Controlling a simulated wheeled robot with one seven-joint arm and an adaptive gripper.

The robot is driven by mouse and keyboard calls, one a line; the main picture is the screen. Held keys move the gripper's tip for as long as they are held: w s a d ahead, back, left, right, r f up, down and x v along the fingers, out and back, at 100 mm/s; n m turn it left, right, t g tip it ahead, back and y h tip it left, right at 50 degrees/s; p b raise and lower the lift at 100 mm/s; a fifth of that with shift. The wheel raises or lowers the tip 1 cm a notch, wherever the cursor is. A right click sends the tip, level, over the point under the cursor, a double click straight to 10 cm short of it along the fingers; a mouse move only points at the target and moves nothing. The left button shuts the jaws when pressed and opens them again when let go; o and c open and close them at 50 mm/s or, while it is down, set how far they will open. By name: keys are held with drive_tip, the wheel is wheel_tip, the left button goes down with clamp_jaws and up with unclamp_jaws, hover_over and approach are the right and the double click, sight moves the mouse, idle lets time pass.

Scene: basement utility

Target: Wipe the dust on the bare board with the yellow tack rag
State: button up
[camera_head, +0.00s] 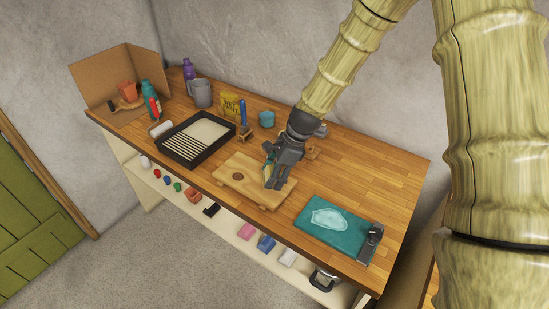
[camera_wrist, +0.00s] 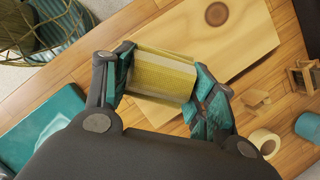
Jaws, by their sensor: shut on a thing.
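The yellow tack rag (camera_wrist: 165,72) is a ribbed, yellow-tan piece held between the teal-padded fingers of my gripper (camera_wrist: 163,80) in the wrist view. In the head view my gripper (camera_head: 275,180) is over the right part of the bare board (camera_head: 238,172) and mostly hides the rag. The bare board is pale wood with a dark round knot, and it also shows in the wrist view (camera_wrist: 240,42). I cannot tell whether the rag touches the board. No dust can be clearly made out on it.
Right of the board lies a teal panel (camera_head: 310,232) with a pale patch and a dark clamp (camera_head: 372,240). A black paint tray (camera_head: 184,156) stands to the left. Cans, bottles and a teal cup (camera_head: 266,118) line the back. Bare worktop (camera_head: 370,170) shows at the right rear.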

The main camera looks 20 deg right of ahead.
drive_tip(key=shift+r+p, duration=1.8)
drive_tip(key=shift+r, duration=0.7)
drive_tip(key=shift+f, duration=0.1)
